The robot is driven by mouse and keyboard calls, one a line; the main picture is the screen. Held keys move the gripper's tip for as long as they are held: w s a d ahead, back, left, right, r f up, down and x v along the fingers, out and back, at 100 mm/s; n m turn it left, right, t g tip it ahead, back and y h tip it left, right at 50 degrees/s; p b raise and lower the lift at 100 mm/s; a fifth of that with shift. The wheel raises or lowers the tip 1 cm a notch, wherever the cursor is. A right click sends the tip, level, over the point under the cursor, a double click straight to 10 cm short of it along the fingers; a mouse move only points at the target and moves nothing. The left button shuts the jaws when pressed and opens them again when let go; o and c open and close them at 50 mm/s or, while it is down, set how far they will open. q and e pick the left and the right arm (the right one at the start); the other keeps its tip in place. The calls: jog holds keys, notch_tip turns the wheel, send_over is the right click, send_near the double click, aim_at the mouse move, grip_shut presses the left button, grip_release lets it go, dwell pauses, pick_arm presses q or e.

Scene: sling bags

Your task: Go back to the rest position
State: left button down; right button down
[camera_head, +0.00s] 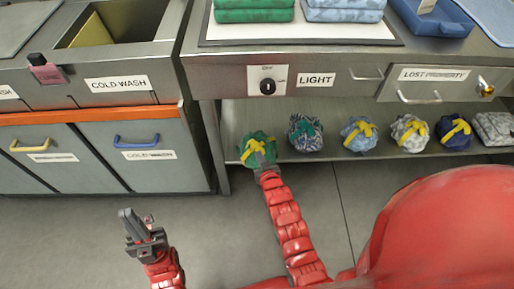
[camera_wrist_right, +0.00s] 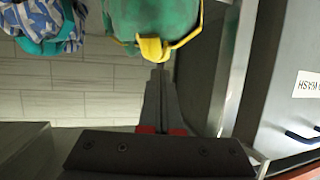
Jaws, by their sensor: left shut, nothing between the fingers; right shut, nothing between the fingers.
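My right gripper (camera_head: 262,164) is extended to the lower shelf, at the front of a green sling bag with a yellow tie (camera_head: 257,147). In the right wrist view its fingers (camera_wrist_right: 160,72) are together and empty, with the tips just at the yellow tie (camera_wrist_right: 152,47). I cannot tell whether they touch it. My left gripper (camera_head: 136,224) is shut and empty, held over the open floor at the lower left.
More tied bags, such as a patterned one with a green tie (camera_head: 305,133), line the shelf (camera_head: 290,156). Above is a counter with folded towels (camera_head: 254,12) and drawers. Cold-wash bins (camera_head: 145,175) stand to the left. The floor (camera_head: 215,245) between is clear.

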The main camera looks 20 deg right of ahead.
jog(key=s, duration=0.7)
jog(key=shift+s+a+p, duration=0.2)
jog(key=shift+s+p, duration=0.15)
jog(key=shift+p, duration=0.05)
jog(key=shift+r, duration=0.2)
